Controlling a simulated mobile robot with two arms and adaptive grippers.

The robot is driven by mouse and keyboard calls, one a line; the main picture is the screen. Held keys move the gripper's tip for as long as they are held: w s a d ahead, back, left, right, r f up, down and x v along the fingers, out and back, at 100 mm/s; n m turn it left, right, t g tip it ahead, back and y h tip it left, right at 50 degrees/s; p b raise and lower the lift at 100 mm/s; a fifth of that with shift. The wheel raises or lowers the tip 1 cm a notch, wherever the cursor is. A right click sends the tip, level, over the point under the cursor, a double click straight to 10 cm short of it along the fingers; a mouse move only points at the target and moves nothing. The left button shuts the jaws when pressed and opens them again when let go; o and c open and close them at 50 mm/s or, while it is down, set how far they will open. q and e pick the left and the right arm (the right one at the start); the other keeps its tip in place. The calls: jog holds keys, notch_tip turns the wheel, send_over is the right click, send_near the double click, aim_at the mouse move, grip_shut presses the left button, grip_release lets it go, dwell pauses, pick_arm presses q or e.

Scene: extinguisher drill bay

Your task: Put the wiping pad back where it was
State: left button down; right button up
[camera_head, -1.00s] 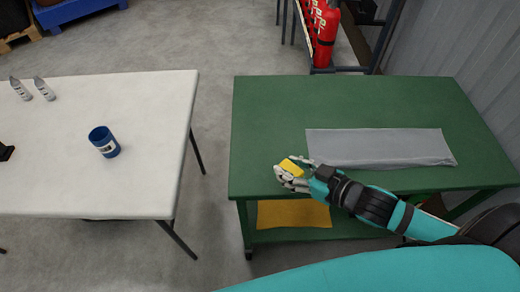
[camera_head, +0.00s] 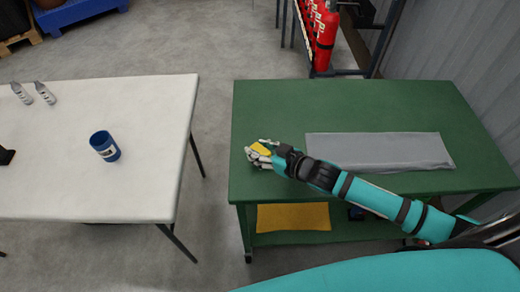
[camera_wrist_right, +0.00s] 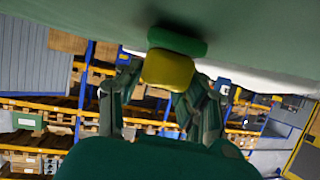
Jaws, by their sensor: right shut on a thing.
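The yellow wiping pad (camera_head: 261,149) is in the fingers of my right gripper (camera_head: 257,152), over the left part of the green table (camera_head: 300,105). In the right wrist view the pad (camera_wrist_right: 167,70) sits between the fingers of my right gripper (camera_wrist_right: 165,88), close to the green table surface. A darker green band lies along the pad's far edge; I cannot tell whether it is part of the pad. I also cannot tell whether the pad touches the table. My left gripper is not in view.
A grey cloth (camera_head: 380,150) lies flat on the green table, beyond my right forearm. A yellow sheet (camera_head: 293,217) lies on the lower shelf. A white table (camera_head: 60,180) with a blue can (camera_head: 105,146) stands to the left, across a gap. The green table's back left is clear.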

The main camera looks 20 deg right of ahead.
jog(key=shift+f, duration=0.2)
jog(key=o, duration=1.2)
jog(key=shift+o, duration=0.2)
jog(key=shift+s+r, duration=0.15)
jog(key=v, duration=1.2)
